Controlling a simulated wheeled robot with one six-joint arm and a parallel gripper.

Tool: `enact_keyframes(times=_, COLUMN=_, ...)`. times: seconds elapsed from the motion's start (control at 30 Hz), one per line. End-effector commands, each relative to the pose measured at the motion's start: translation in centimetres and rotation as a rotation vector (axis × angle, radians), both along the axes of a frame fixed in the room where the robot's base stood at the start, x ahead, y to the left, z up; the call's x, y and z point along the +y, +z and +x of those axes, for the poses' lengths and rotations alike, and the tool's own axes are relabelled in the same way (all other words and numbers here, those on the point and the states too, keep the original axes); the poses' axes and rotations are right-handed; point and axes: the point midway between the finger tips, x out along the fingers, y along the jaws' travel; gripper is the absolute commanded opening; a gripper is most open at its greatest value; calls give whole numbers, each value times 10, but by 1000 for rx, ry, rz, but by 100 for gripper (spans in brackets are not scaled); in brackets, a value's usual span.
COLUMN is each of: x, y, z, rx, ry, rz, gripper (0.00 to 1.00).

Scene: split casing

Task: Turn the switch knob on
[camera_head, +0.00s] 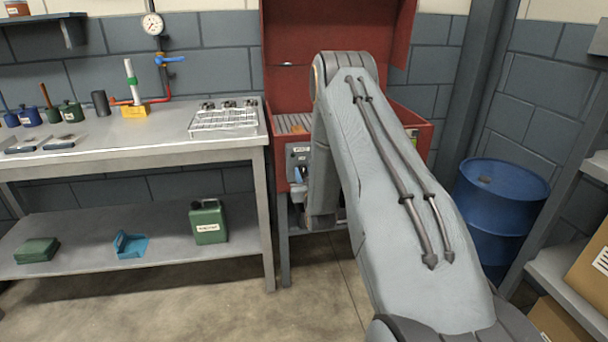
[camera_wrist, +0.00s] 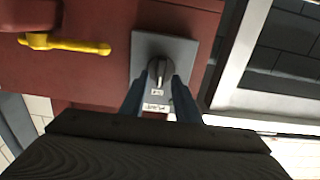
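The switch knob (camera_wrist: 160,72) is a round dark grey knob with a raised, lighter bar standing about upright in the wrist view. It sits on a grey switch plate (camera_wrist: 185,46), which also shows on the red cabinet's front in the head view (camera_head: 299,150). Small white labels lie below the knob in the wrist view, too small to read. My gripper (camera_wrist: 160,80) is open, with its two blue-grey fingers apart, one at each lower side of the knob. Whether a fingertip touches the knob cannot be told. In the head view my arm hides most of the gripper.
The red cabinet (camera_head: 280,85) has its lid raised. A yellow handle (camera_wrist: 70,44) sticks out left of the plate. A workbench (camera_head: 150,150) with a wire rack (camera_head: 222,118) stands close on the left. A blue barrel (camera_head: 497,205) stands on the right.

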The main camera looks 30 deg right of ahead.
Motion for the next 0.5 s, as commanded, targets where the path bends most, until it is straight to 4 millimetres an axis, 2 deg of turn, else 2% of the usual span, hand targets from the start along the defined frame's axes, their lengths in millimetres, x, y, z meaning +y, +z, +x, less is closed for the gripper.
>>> enact_keyframes(times=0.1, x=0, y=0, z=0, rx=0, ry=0, rz=0, gripper=27)
enact_keyframes(times=0.27, x=0, y=0, z=0, rx=0, ry=0, rz=0, gripper=0)
enact_keyframes(times=0.5, x=0, y=0, z=0, rx=-2, ry=0, rz=6, gripper=0)
